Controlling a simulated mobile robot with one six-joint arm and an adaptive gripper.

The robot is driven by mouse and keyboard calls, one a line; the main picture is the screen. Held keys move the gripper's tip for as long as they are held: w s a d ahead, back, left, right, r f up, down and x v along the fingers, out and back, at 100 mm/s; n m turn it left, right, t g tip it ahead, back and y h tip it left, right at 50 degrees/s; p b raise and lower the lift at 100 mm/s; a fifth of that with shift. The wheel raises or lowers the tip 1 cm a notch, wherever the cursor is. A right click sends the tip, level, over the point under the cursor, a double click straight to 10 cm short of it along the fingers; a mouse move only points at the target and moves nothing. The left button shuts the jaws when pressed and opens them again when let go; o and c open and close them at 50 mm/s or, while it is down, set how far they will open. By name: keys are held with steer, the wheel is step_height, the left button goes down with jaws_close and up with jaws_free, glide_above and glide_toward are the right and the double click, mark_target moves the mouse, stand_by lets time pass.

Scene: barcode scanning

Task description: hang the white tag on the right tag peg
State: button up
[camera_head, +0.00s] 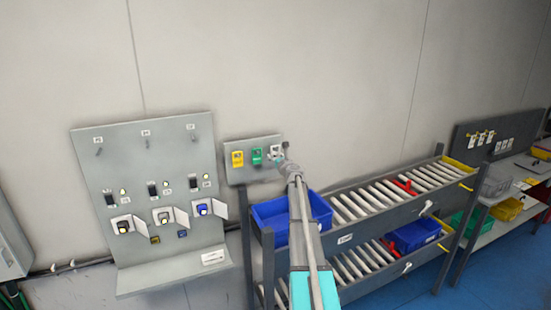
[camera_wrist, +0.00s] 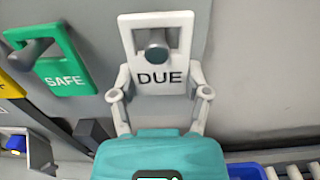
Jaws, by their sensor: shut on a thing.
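The white tag (camera_wrist: 160,82) reads DUE and has a square opening near its top. My gripper (camera_wrist: 160,95) is shut on its lower side edges, one finger on each side. The round end of the right tag peg (camera_wrist: 157,46) shows inside the opening. I cannot tell how far it reaches through, or whether the tag rests on it. In the head view my gripper (camera_head: 283,160) is at the right end of the grey tag board (camera_head: 247,175), partly covering the white tag (camera_head: 275,152).
A green SAFE tag (camera_wrist: 66,74) hangs on a peg just left of the white tag. A yellow tag (camera_head: 237,159) hangs further left. A blue bin (camera_head: 268,213) on a roller rack stands below my arm. The wall right of the board is bare.

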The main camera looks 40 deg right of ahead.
steer(key=o, duration=1.2)
steer(key=shift+o, duration=0.2)
steer(key=v, duration=1)
stand_by(0.8)
stand_by(0.5)
